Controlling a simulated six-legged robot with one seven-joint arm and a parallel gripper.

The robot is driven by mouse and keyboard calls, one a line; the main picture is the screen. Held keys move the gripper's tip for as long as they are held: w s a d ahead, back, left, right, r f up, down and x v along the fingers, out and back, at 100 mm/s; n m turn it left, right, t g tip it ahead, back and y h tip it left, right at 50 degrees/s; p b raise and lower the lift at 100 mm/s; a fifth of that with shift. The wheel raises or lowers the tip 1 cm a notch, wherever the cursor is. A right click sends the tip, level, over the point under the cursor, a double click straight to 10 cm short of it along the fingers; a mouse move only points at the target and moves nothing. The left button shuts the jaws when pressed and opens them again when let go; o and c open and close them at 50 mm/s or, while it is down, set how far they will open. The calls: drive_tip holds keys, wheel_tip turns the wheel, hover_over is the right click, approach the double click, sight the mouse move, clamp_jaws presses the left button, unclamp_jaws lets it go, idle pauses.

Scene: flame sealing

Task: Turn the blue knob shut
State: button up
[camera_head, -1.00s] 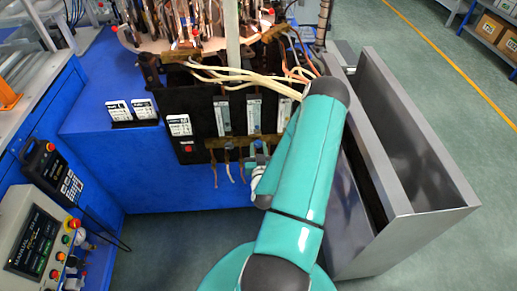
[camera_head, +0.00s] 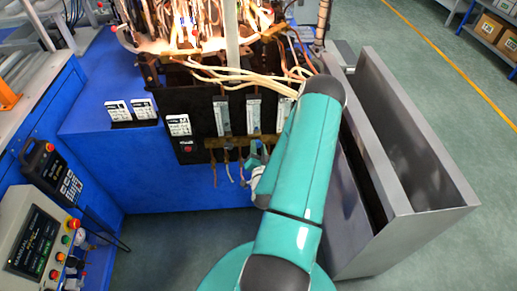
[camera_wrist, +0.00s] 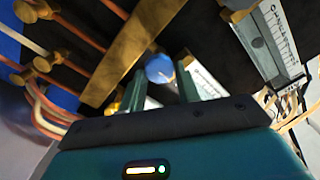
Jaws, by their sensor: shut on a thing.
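The blue knob (camera_wrist: 159,68) shows as a small round blue shape in the wrist view, below the brass manifold bar (camera_wrist: 135,45). My gripper (camera_wrist: 160,82) has one green finger on each side of it and is shut on it. In the head view my gripper (camera_head: 256,166) is at the lower front of the black panel, by the brass bar. My arm hides part of that area, and I cannot make out the knob there. How far it is turned cannot be told.
Flow meters (camera_head: 253,112) stand on the black panel, with pale hoses (camera_head: 235,75) above and copper tubes hanging below. Flames (camera_head: 190,42) glow at the top of the machine. A grey metal bin (camera_head: 410,226) stands close on the right of my arm. A control box (camera_head: 38,240) is at left.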

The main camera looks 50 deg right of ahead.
idle(0.3)
drive_tip(key=o, duration=1)
drive_tip(key=shift+w+d, duration=0.1)
drive_tip(key=shift+c, duration=0.2)
drive_tip(key=shift+a, duration=0.2)
